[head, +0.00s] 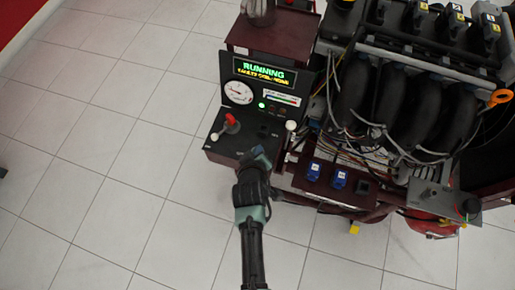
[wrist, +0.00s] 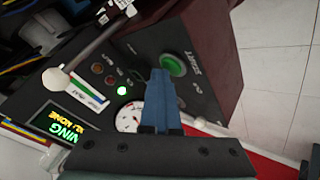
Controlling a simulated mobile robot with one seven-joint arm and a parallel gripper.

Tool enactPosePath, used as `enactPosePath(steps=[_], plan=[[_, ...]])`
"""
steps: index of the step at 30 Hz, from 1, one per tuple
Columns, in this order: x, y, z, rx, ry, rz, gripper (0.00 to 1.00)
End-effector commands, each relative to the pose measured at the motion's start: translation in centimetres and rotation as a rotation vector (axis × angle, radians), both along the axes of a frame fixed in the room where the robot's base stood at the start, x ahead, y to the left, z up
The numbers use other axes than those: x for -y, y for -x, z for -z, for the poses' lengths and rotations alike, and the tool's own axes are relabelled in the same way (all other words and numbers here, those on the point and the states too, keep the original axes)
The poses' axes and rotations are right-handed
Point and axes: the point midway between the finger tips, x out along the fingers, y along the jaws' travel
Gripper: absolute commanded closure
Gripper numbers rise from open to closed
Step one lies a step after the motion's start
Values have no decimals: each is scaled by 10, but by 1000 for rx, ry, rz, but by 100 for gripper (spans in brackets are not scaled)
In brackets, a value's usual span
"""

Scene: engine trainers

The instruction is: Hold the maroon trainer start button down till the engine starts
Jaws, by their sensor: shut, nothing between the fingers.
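The maroon trainer (head: 270,35) has a black control panel (head: 222,145). Its display (head: 265,72) reads RUNNING in green, with a smaller yellow line below. The round green start button (wrist: 173,64), marked START, shows in the wrist view. In the head view my gripper hides it. My gripper (head: 258,155) is over the panel's front right part. In the wrist view my shut, empty blue fingers (wrist: 160,75) reach to the button's near edge and overlap it slightly. I cannot tell whether they touch or press it. A small green light (wrist: 122,90) is lit.
A dial gauge (head: 238,92) and a red-knobbed lever (head: 230,120) stand on the panel left of my gripper. A white-knobbed lever (head: 291,126) is to the right. The engine (head: 400,100) fills the right side.

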Motion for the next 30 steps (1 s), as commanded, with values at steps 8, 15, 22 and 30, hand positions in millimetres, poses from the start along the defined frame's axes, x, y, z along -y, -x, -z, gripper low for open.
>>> enactPosePath(steps=[8, 15, 22, 30], plan=[[0, 2, 2, -6, 0, 1, 100], [0, 1, 2, -5, 0, 1, 100], [0, 1, -3, -5, 0, 1, 100], [0, 1, -19, -3, 0, 0, 100]])
